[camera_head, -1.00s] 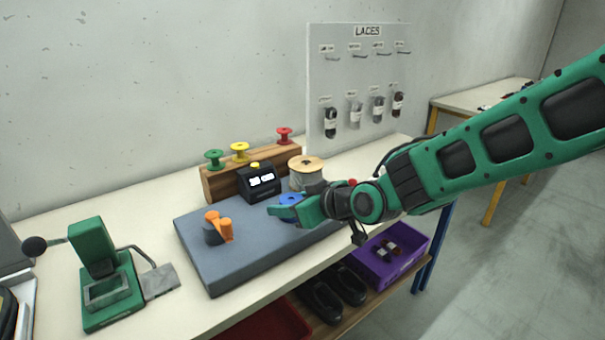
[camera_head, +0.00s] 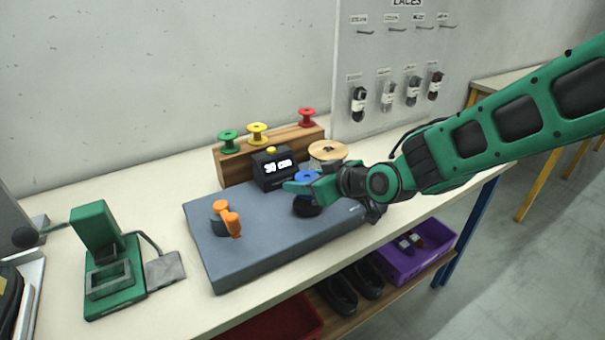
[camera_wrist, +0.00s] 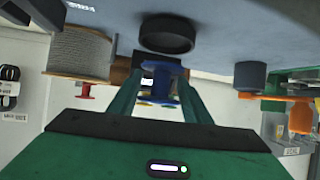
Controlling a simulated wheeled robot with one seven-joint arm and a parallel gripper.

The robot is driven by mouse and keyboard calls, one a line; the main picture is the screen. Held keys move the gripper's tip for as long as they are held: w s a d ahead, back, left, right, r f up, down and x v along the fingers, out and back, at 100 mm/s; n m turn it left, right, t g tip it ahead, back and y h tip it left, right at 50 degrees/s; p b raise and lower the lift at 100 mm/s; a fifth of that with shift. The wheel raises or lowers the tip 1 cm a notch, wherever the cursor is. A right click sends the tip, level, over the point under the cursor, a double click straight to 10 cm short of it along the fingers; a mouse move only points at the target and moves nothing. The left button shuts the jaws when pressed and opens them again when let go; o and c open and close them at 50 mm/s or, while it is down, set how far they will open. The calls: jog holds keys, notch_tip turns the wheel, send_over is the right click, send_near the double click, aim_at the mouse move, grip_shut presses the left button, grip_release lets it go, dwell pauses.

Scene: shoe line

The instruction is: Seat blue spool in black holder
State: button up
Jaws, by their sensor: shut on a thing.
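The blue spool (camera_head: 306,178) is between the fingers of my gripper (camera_head: 300,187), which is shut on it; the green fingers partly hide it. In the wrist view the blue spool (camera_wrist: 160,78) sits between the two fingertips (camera_wrist: 162,82). The black holder (camera_head: 307,208) is a round dark cup on the grey board, just below the spool in the head view. In the wrist view the holder (camera_wrist: 167,36) lies beyond the fingertips, with the spool apart from it. The exact height of the gap is hard to tell.
An orange-handled clamp (camera_head: 228,218) stands left on the grey board (camera_head: 250,265). Behind are a black display box (camera_head: 272,168), a large pale spool (camera_head: 328,151) and a wooden rack (camera_head: 236,168) with green, yellow and red spools. A green press (camera_head: 105,265) stands far left.

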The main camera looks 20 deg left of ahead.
jog(key=shift+w+d+f, duration=0.1)
jog(key=shift+f, duration=1.2)
dwell(0.6)
jog(key=shift+f, duration=0.35)
jog(key=o, duration=0.8)
jog(key=shift+v, duration=5.6)
